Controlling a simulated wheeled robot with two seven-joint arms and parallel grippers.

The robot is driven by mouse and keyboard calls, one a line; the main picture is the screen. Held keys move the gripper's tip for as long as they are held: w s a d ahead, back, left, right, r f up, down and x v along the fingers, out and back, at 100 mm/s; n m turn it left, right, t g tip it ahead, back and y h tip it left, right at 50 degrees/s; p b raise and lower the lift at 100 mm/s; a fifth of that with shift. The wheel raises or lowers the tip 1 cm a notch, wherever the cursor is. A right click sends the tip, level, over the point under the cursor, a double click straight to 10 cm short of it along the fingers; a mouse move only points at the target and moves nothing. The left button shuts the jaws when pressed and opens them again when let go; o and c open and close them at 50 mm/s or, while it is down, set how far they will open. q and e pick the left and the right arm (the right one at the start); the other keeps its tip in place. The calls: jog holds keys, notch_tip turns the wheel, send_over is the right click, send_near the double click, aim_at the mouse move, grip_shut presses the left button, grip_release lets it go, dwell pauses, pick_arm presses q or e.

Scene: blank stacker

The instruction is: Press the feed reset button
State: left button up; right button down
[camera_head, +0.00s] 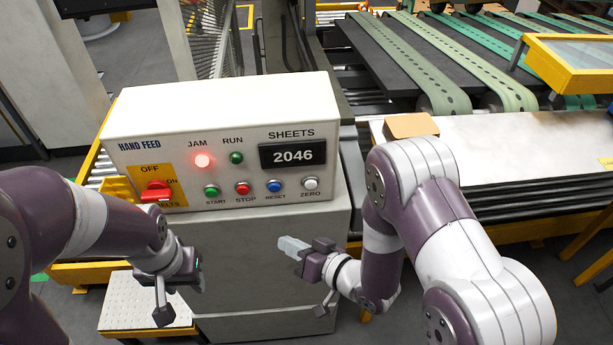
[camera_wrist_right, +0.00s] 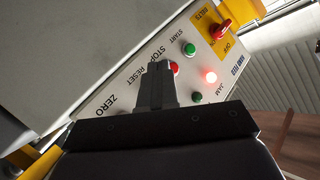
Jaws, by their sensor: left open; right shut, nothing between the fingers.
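The feed reset button (camera_head: 274,185) is blue and sits on the grey HAND FEED panel (camera_head: 130,150), between the red STOP button (camera_head: 242,187) and the white ZERO button (camera_head: 311,183). My right gripper (camera_head: 284,243) is shut and empty, shown below the button row and apart from the reset button in the head view. In the right wrist view, its closed fingers (camera_wrist_right: 156,80) cover the blue button. The RESET label (camera_wrist_right: 132,80) shows beside them. My left gripper (camera_head: 180,285) is open and empty, low to the left in front of the cabinet.
The JAM lamp (camera_head: 202,160) glows red; the RUN lamp (camera_head: 236,157) looks dark. The display (camera_head: 292,154) reads 2046. A green START button (camera_head: 211,190) and red rotary switch (camera_head: 157,191) are on the left. A cardboard-coloured block (camera_head: 411,126) lies right of the panel.

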aim_at(274, 187)
pick_arm(q)
jog(key=shift+s+a+f+b, duration=0.2)
jog(key=shift+a+f+b, duration=0.3)
jog(key=shift+a, duration=0.1)
pick_arm(e)
jog(key=w+a+r+t+y, duration=0.1)
jog(key=w+r, duration=0.2)
jog(key=w, duration=0.6)
jog(key=shift+a+m, duration=0.3)
dwell(1.6)
jog(key=shift+w, duration=0.4)
pick_arm(q)
jog(key=shift+f, duration=0.15)
pick_arm(e)
jog(key=shift+w, duration=0.5)
dwell(0.6)
jog(key=shift+s, duration=0.1)
pick_arm(q)
jog(key=shift+r, duration=0.2)
pick_arm(e)
jog(key=shift+s, duration=0.8)
